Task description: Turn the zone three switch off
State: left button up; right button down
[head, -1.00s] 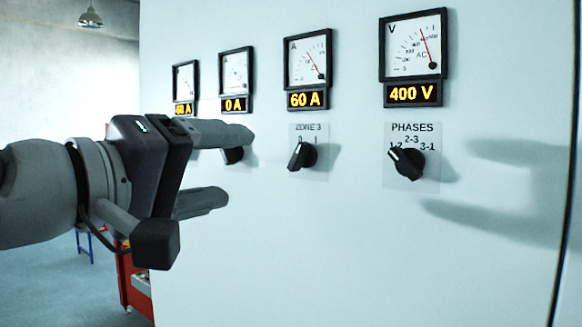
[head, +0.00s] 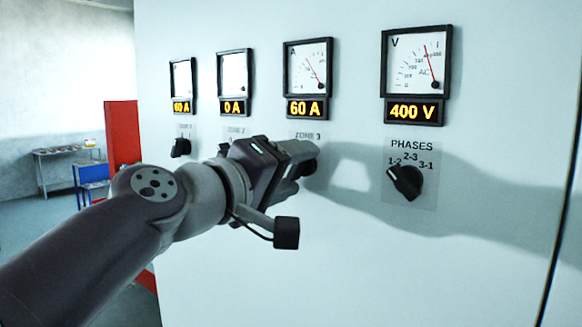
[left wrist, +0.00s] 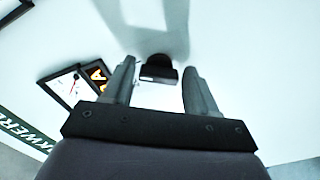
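The zone three switch is a black rotary knob (head: 308,167) on a pale cabinet front, below the ZONE 3 label. My left gripper (head: 302,158) is at this knob and hides most of it and the lower part of its label. In the left wrist view the knob (left wrist: 158,69) sits between the tips of my open left gripper (left wrist: 160,75), with a gap visible on both sides. The knob's pointing direction cannot be told. The display (head: 306,109) above it reads 60 A. My right gripper is not in view.
The PHASES knob (head: 405,182) is to the right, under the 400 V display (head: 411,111). The zone 2 knob is hidden behind my left arm; another black knob (head: 181,147) is at the far left. A red unit (head: 122,135) stands beyond the cabinet's left edge.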

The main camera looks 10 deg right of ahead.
pick_arm(q)
jog(key=c, duration=0.6)
jog(key=shift+c, duration=0.2)
jog(key=shift+n, duration=0.3)
jog(key=n+p, duration=0.1)
jog(key=n, duration=0.4)
jog(key=shift+r+n, duration=0.1)
jog(key=shift+n, duration=0.2)
jog(key=n+p, duration=0.1)
jog(key=n, duration=0.4)
jog(key=shift+n, duration=0.3)
